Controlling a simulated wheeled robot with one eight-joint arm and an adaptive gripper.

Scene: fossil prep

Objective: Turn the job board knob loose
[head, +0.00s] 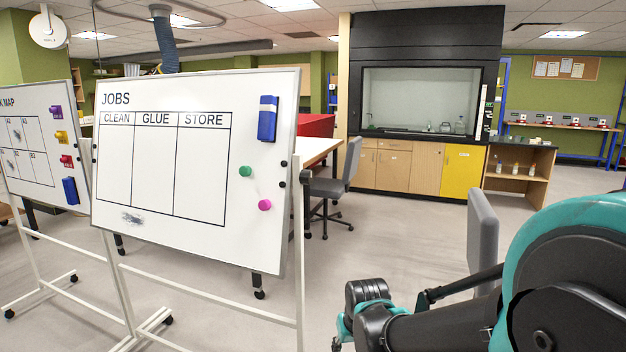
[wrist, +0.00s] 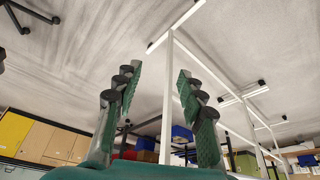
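The job board (head: 190,210) is a white board headed JOBS with columns CLEAN, GLUE and STORE, tilted in a white stand. Small dark knobs (head: 283,184) show at its right edge by the stand's upright; I cannot tell whether one is tight or loose. My arm reaches in from the lower right in the head view, well apart from the board, and its fingers are not clear there. In the wrist view my gripper (wrist: 160,82) is open and empty, its two green-padded fingers spread apart. A thin white post shows beyond the gap. No knob is clear there.
A blue eraser (head: 267,118), a green magnet (head: 245,171) and a pink magnet (head: 264,205) are on the board. A second board (head: 40,145) stands left. Grey chairs (head: 335,185) and a table (head: 318,150) are behind.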

